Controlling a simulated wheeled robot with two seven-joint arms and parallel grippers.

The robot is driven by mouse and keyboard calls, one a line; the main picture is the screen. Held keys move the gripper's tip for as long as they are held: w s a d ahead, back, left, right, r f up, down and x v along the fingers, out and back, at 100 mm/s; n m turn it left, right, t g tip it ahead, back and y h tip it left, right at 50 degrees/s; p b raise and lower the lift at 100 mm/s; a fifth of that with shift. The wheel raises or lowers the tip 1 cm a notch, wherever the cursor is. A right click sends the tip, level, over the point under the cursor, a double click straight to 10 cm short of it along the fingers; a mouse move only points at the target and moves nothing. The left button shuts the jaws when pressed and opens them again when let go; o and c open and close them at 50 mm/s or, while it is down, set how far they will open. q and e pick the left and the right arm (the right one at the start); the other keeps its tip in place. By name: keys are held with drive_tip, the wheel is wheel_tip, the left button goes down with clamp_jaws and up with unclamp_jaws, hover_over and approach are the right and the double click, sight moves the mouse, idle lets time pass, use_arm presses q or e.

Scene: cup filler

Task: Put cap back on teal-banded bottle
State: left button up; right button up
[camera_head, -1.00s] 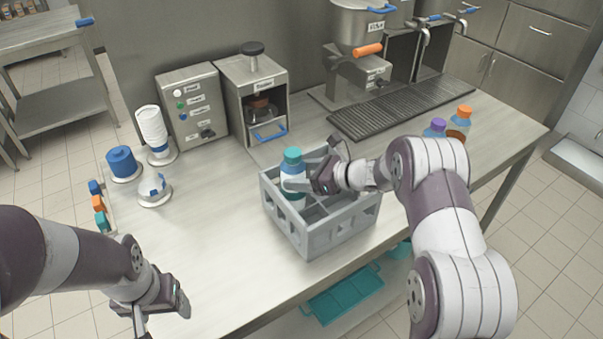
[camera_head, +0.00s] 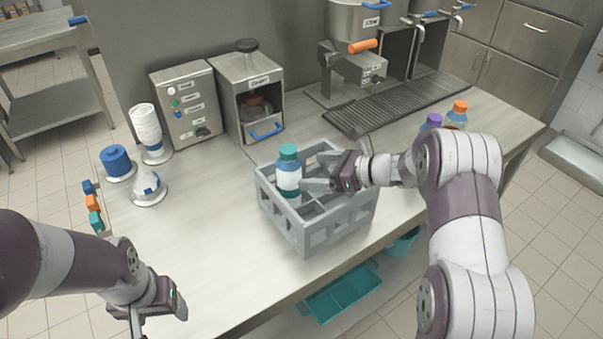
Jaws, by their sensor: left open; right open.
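A bottle (camera_head: 289,177) with a teal cap (camera_head: 288,151) on top stands upright in the left back part of a grey divided crate (camera_head: 310,236). Its body is blue and white; a teal band shows low on it, partly hidden by the crate. My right gripper (camera_head: 318,184) is open just right of the bottle, over the crate. I cannot tell whether its fingers touch the bottle. My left gripper (camera_head: 157,318) is open and empty over the table's front left, far from the crate.
Bottles with a purple cap (camera_head: 433,121) and an orange cap (camera_head: 459,107) stand at the right, beyond my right arm. A cup stack (camera_head: 147,129), a blue roll (camera_head: 117,161) and small coloured blocks (camera_head: 92,203) are at the left. The table's front left is clear.

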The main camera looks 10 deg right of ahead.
drive_tip(key=b+v, duration=0.1)
drive_tip(key=v, duration=0.5)
idle(0.4)
